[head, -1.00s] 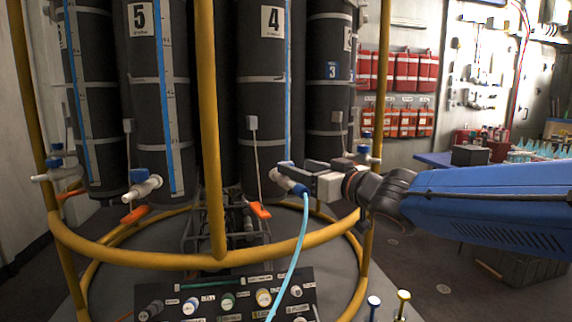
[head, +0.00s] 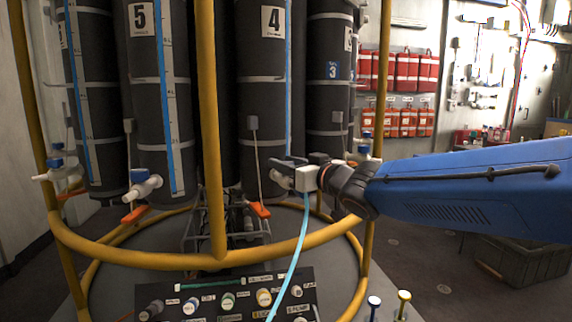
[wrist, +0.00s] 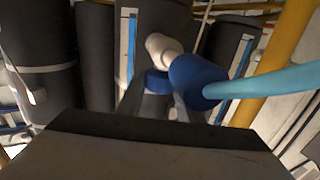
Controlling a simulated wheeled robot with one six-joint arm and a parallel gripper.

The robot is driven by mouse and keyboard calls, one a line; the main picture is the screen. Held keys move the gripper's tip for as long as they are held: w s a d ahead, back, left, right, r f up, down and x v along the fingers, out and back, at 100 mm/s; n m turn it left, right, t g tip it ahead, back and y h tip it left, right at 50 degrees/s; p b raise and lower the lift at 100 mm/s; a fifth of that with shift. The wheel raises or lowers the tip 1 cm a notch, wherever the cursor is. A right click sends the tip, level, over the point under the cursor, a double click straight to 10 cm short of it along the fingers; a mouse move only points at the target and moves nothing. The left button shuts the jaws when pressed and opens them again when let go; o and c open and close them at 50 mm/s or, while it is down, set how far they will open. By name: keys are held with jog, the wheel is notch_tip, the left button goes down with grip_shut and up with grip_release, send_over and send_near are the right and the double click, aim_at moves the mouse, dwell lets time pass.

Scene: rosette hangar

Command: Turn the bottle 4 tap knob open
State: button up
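Bottle 4 (head: 263,95) is a tall dark cylinder with a "4" label, behind the yellow frame. Its white tap (wrist: 160,47) and blue tap knob (wrist: 158,82) show in the wrist view. A blue connector (wrist: 195,80) with a light blue hose (wrist: 265,83) sits beside the knob, to its right. My gripper (head: 276,162) is at the tap in the head view and hides most of it. In the wrist view my gripper's fingers (wrist: 156,103) are apart, one on each side of the knob. I cannot tell whether they touch it.
The yellow frame (head: 209,130) stands in front of the bottles, with a post left of my gripper. An orange handle (head: 259,210) lies below the tap. Bottle 5 (head: 152,95) stands to the left. A panel of knobs (head: 225,297) is below.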

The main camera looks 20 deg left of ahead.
jog(key=shift+c, duration=1.3)
jog(key=shift+n+g+y, duration=0.4)
jog(key=shift+n+g, duration=0.1)
jog(key=shift+g, duration=0.2)
jog(key=shift+w+d+n+g+y, duration=0.1)
jog(key=shift+n+g+y, duration=0.5)
jog(key=shift+n+g, duration=0.5)
jog(key=n+g, duration=0.1)
jog(key=g, duration=0.2)
jog(key=n+g, duration=0.2)
jog(key=g, duration=0.1)
jog(key=shift+f+n+g+y, duration=0.1)
jog(key=shift+n+g+y, duration=0.2)
jog(key=shift+y, duration=0.1)
jog(key=n+g+h, duration=0.1)
jog(key=n+g, duration=0.1)
jog(key=g, duration=0.2)
jog(key=n+g+h, duration=0.1)
jog(key=n+g, duration=0.2)
jog(key=shift+g, duration=0.4)
jog(key=shift+n+g+h, duration=1.3)
jog(key=shift+n+g, duration=0.2)
jog(key=shift+g, duration=0.6)
